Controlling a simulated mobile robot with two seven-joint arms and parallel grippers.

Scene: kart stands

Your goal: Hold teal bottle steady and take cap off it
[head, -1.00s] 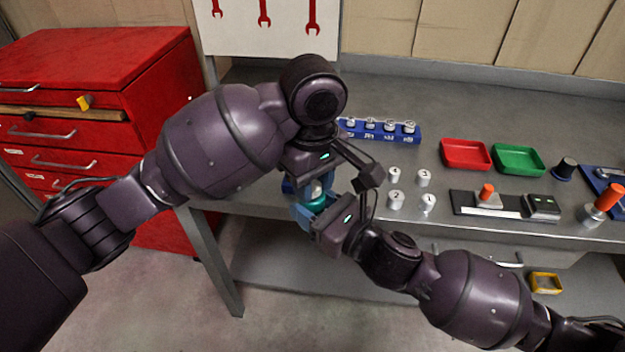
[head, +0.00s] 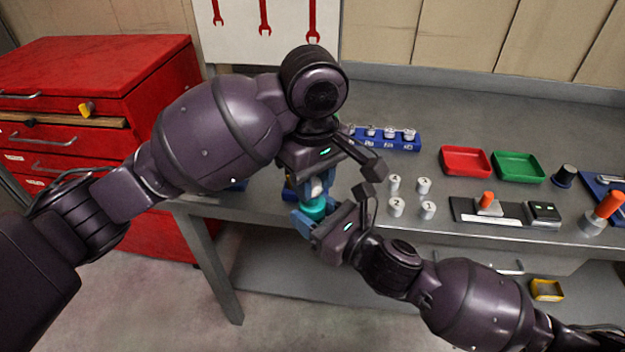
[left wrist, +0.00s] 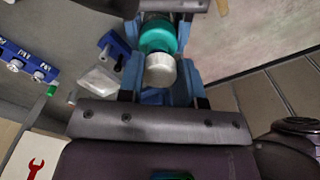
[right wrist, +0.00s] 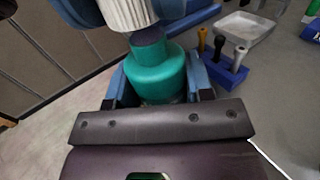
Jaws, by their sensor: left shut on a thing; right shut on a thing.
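The teal bottle (head: 314,209) stands upright at the bench's front left edge, between the blue fingers of my right gripper (head: 316,213), which is shut on its body. The right wrist view shows the teal body (right wrist: 158,72) and a dark neck on top. My left gripper (head: 317,184) comes from above and is shut on the white cap (left wrist: 160,70). The cap's ribbed side shows in the right wrist view (right wrist: 127,12), over the dark neck. The cap looks raised on the neck, but I cannot tell if it is fully clear.
A blue rack (head: 385,143) with several white-topped pieces stands behind my grippers. Several white numbered cylinders (head: 396,207) stand to the right. Farther right are a red tray (head: 465,162) and a green tray (head: 518,168). A blue tool holder (right wrist: 226,70) is near the bottle.

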